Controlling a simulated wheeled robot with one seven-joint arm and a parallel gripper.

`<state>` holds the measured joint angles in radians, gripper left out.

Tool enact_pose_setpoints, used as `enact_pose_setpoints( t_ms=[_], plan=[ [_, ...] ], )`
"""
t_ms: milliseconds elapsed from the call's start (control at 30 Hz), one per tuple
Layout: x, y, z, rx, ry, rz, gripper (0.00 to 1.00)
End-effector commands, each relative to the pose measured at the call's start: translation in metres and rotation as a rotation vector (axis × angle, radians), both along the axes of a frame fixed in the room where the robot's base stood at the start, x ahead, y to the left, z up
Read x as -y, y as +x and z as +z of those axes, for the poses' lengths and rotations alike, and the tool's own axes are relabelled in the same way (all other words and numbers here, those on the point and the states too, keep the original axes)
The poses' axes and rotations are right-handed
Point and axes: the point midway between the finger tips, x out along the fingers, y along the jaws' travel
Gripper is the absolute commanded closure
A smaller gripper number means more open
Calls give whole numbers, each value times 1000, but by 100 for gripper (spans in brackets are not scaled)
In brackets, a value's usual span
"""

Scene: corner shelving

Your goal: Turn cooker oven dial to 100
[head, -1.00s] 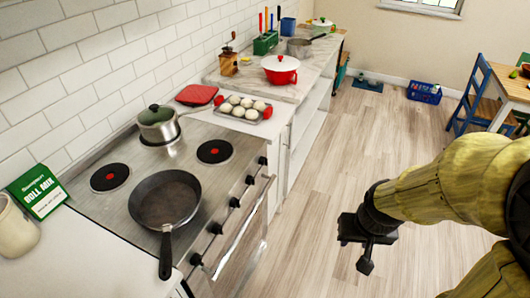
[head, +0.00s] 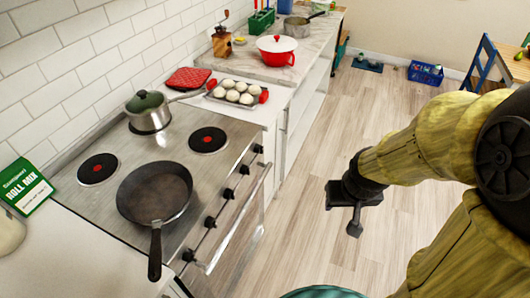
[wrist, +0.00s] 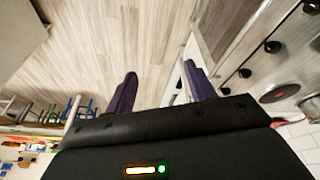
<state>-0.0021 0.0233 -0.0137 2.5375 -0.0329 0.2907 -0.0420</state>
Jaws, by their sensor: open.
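The cooker (head: 95,230) stands at the left in the head view. Several black dials line its front edge, among them a middle dial (head: 210,222); their markings are too small to read, so I cannot tell which is the oven dial. The dials also show at the right of the wrist view, one of them a black knob (wrist: 272,47). My gripper (head: 352,215) is in the air over the floor, right of the cooker front and apart from it. In the wrist view my gripper (wrist: 160,85) has its two purple fingers spread, with nothing between them.
A frying pan (head: 155,190) rests on the hob with its handle over the front edge. A saucepan (head: 149,116) sits at the back. An oven handle bar (head: 240,218) runs below the dials. The floor (head: 310,180) between is clear.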

Motion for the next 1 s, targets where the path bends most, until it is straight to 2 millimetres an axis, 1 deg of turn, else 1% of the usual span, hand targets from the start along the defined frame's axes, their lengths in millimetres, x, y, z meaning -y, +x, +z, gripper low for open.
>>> enact_pose_setpoints(
  t_ms=[33, 67, 167, 200, 267, 300, 367, 400, 500, 600, 700, 800, 867, 900, 967, 1000],
  plan=[
    [4, 15, -12, 35, -21, 38, 46],
    [7, 26, -16, 67, -39, 72, 46],
    [18, 74, -30, 197, -121, 212, 46],
    [23, 95, -36, 256, -165, 280, 46],
    [29, 128, -43, 350, -237, 389, 46],
    [32, 148, -47, 411, -288, 463, 46],
    [35, 178, -52, 500, -367, 573, 46],
    [36, 196, -56, 559, -421, 650, 46],
    [35, 236, -65, 700, -561, 838, 46],
    [29, 267, -76, 839, -702, 1025, 46],
    [17, 291, -90, 979, -839, 1214, 46],
    [2, 305, -108, 1124, -971, 1398, 46],
    [-7, 309, -121, 1215, -1043, 1504, 46],
    [-13, 310, -130, 1278, -1089, 1575, 46],
    [-24, 309, -146, 1379, -1152, 1675, 46],
    [-31, 306, -156, 1451, -1189, 1737, 46]
  ],
)
